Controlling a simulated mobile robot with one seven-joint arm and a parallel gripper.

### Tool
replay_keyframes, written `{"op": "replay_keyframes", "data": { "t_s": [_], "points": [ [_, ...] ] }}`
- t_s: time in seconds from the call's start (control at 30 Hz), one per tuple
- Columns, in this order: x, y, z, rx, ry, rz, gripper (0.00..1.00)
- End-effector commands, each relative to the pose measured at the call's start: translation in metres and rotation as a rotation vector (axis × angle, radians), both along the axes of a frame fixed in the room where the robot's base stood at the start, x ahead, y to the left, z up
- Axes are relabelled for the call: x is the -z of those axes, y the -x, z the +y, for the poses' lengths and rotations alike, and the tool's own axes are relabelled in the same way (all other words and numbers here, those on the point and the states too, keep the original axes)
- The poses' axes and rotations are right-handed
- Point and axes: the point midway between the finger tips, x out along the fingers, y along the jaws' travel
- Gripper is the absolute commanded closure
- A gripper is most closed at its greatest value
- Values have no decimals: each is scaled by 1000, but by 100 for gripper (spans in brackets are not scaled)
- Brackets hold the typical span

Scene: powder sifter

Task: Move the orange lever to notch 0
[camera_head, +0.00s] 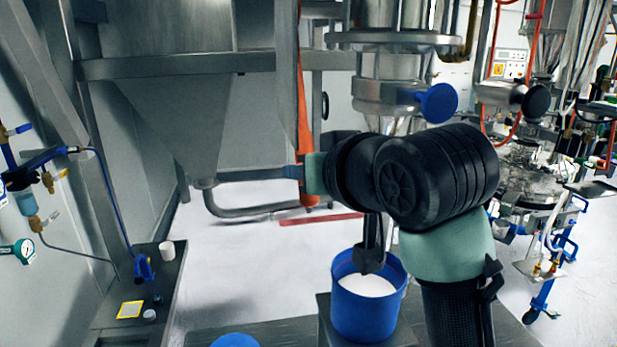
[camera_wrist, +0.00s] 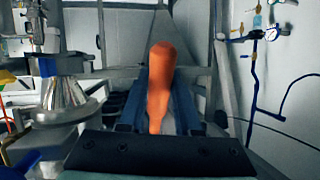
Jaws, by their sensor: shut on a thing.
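The orange lever (camera_wrist: 160,75) stands upright in the middle of the wrist view, with a rounded, thicker top and a narrower lower part. My gripper (camera_wrist: 158,90) is shut on it, with one dark blue finger on each side. The lever's lower end is hidden behind the dark gripper body. No notch marks or numbers are legible in either view.
A large grey hopper (camera_head: 190,110) stands left of my arm. A blue container (camera_head: 362,312) of white powder sits below my wrist. A silver flanged column with a blue knob (camera_head: 437,103) rises behind. A pressure gauge (camera_wrist: 271,34) is on the wall. Bare floor shows between the equipment.

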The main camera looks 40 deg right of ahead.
Motion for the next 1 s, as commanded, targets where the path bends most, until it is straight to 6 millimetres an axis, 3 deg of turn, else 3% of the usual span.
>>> {"op": "replay_keyframes", "data": {
  "t_s": [0.43,0.47,0.6,1.0],
  "points": [
    [-3,-2,-1,-1,-16,24,100],
    [-3,-2,-1,-1,-16,24,63],
    [-3,-2,-1,-1,-15,24,38],
    [-7,4,1,0,-15,22,38]
  ]
}}
